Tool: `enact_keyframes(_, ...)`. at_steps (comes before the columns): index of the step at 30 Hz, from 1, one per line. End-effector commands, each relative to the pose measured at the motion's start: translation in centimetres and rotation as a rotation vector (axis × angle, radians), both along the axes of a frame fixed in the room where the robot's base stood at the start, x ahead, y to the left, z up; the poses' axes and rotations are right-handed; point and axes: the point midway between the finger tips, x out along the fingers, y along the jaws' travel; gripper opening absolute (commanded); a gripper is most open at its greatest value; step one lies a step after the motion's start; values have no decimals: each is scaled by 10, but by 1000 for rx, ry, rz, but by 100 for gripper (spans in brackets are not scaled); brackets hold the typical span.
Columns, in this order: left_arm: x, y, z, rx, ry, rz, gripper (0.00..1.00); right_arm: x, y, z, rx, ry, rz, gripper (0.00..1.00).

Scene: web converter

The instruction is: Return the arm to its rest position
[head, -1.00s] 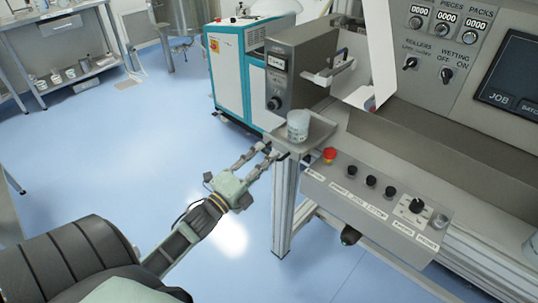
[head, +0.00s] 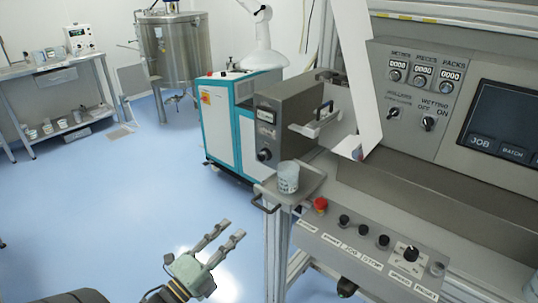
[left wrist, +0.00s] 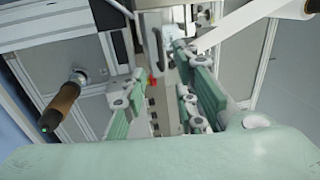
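My left gripper (head: 232,229) is in the lower middle of the head view, over the blue floor. Its two fingers are apart with nothing between them, pointing up and right toward the machine. It is below and left of the small tray (head: 268,187), clear of it. A pale cup (head: 288,177) stands upright on that tray. In the left wrist view the green-padded fingers of the left gripper (left wrist: 152,88) also stand apart. My right gripper is in neither view.
The control panel (head: 375,250) with a red button (head: 320,204) and dark knobs is to the gripper's right. A teal-and-white cabinet (head: 228,125) stands behind. A side table (head: 50,70) and a steel tank (head: 175,50) are farther back. The floor at left is open.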

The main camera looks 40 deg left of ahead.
Motion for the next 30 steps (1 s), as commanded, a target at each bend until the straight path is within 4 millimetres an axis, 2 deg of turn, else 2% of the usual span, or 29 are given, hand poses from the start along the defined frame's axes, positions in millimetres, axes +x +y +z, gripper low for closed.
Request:
enact_keyframes(5, 0, 0, 0, -1, 1, 1, 27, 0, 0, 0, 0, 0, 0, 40)
enact_keyframes(7, 1, 1, -7, -13, 14, 5, 27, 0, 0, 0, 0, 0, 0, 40)
enact_keyframes(8, 1, 2, -13, -26, 27, 10, 27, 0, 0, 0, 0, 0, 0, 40)
enact_keyframes(11, 1, 6, -51, -112, 108, 36, 27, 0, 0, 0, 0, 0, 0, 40)
enact_keyframes(14, -3, 9, -116, -258, 245, 85, 27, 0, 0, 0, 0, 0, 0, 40)
enact_keyframes(16, -13, 6, -170, -375, 357, 128, 27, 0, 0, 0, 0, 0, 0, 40)
enact_keyframes(18, -26, -1, -222, -488, 468, 174, 27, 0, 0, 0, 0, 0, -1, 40)
enact_keyframes(20, -40, -10, -265, -582, 562, 219, 27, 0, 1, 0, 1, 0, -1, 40)
enact_keyframes(21, -52, -17, -293, -641, 624, 250, 27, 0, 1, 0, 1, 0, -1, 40)
enact_keyframes(24, -87, -40, -358, -781, 780, 334, 27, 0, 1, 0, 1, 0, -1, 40)
enact_keyframes(26, -112, -55, -394, -857, 874, 393, 27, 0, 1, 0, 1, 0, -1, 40)
enact_keyframes(27, -131, -66, -416, -906, 935, 434, 27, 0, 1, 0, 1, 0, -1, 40)
enact_keyframes(29, -160, -82, -447, -970, 1028, 501, 27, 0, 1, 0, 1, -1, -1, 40)
enact_keyframes(30, -181, -94, -466, -1010, 1088, 551, 27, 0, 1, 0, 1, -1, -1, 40)
